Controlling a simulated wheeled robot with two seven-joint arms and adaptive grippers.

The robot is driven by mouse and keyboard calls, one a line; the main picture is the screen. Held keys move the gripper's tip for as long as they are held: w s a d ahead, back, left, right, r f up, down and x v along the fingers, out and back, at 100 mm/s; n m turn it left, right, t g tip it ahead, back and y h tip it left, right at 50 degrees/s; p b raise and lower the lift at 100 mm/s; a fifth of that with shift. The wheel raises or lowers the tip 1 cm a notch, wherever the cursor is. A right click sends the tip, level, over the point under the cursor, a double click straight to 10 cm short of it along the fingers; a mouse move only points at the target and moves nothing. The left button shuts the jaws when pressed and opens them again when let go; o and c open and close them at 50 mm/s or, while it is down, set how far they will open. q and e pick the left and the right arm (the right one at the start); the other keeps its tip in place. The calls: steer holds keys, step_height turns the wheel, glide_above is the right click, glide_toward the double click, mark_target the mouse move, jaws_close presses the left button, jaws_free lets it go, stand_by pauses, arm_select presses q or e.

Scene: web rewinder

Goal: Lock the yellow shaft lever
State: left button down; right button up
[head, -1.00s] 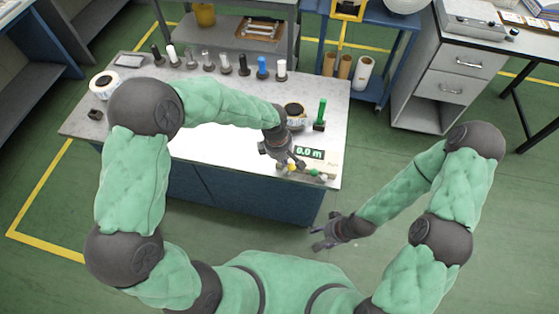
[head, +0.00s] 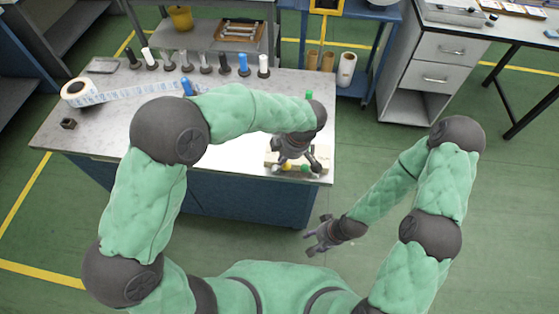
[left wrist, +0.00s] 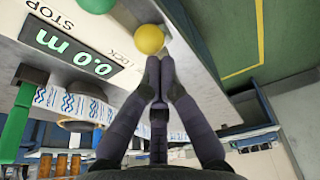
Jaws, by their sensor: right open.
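The yellow knob (head: 287,168) of the shaft lever is at the table's front right edge, below my left gripper (head: 295,161). In the left wrist view the yellow knob (left wrist: 149,39) lies just beyond the left fingertips (left wrist: 160,65). Those fingers are together with nothing between them; I cannot tell whether they touch the knob. The word LOCK is printed beside it. My right gripper (head: 314,237) is open and empty, in front of the table and off its edge.
A green knob (left wrist: 95,3) and a 0.0 m display (left wrist: 75,52) are near the yellow one. A label roll (head: 80,93) with a web trailing right lies on the table (head: 110,125).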

arm_select(q)
steer(key=shift+s+d+f+b, duration=0.3)
steer(key=shift+d+f, duration=0.2)
steer(key=shift+d, duration=0.1)
arm_select(e)
steer(key=shift+d+f, duration=0.1)
steer(key=shift+f, duration=0.4)
arm_select(q)
steer(key=shift+s+f, duration=0.1)
steer(key=shift+f, duration=0.05)
steer(key=r, duration=0.1)
steer(key=a+r+p, duration=0.1)
steer(key=w+a+r, duration=0.1)
steer(key=r, duration=0.1)
steer(key=shift+r, duration=0.1)
steer(key=d+r, duration=0.1)
steer(key=d, duration=0.1)
steer(key=d+r+p, duration=0.1)
steer(key=d, duration=0.2)
steer(key=d+r+p, duration=0.1)
steer(key=d+r, duration=0.1)
steer(key=d, duration=0.1)
steer(key=shift+s+d, duration=0.15)
steer(key=shift+d, duration=0.1)
arm_select(e)
steer(key=r, duration=0.1)
steer(key=s+r, duration=0.1)
steer(key=r, duration=0.1)
steer(key=shift+s+d, duration=0.2)
steer(key=shift+s, duration=0.05)
